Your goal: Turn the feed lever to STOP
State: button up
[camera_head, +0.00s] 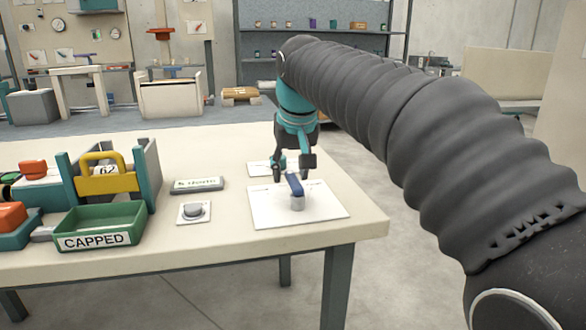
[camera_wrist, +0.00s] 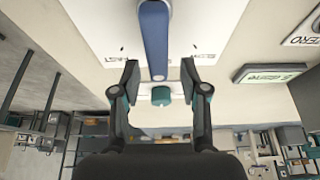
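The feed lever is a blue bar (camera_head: 295,185) on a short grey post, standing on a white plate (camera_head: 325,207) near the table's right end. In the wrist view the blue lever (camera_wrist: 154,40) runs from the top edge down towards the space between my fingers. My gripper (camera_head: 293,170) is just beyond the lever in the head view, fingers pointing down. In the wrist view my gripper (camera_wrist: 159,80) is open, one finger on each side of the lever's end, with gaps visible. Small printing shows on the plate beside the lever; I cannot read a STOP mark.
A teal knob (camera_wrist: 161,96) sits beyond the lever's end, on a second white card. A grey round button (camera_head: 193,210), a display box (camera_head: 197,184), a green CAPPED tray (camera_head: 100,226) and a yellow-handled holder (camera_head: 107,180) stand to the left. The table's right edge is close.

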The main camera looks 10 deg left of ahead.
aim_at(298, 185)
jog(key=v, duration=1.2)
jog(key=shift+d, duration=0.1)
jog(key=s+d+f+m+t, duration=0.1)
jog(key=s+d+f, duration=0.3)
jog(key=d+f, duration=0.3)
jog(key=s+d+f+m, duration=0.1)
jog(key=s+d+f, duration=0.4)
jog(key=d, duration=0.4)
jog(key=s+d+f+m+h, duration=0.1)
jog(key=s+d+f, duration=0.3)
jog(key=f, duration=0.5)
jog(key=s+d+f+m, duration=0.1)
jog(key=s+d+f, duration=0.3)
jog(key=s+f, duration=0.4)
jog(key=shift+d+f+m+t+h, duration=0.2)
jog(key=shift+f+m+t+h, duration=0.1)
jog(key=shift+f+h, duration=0.1)
jog(key=shift+s+r, duration=0.1)
jog(key=shift+c, duration=0.4)
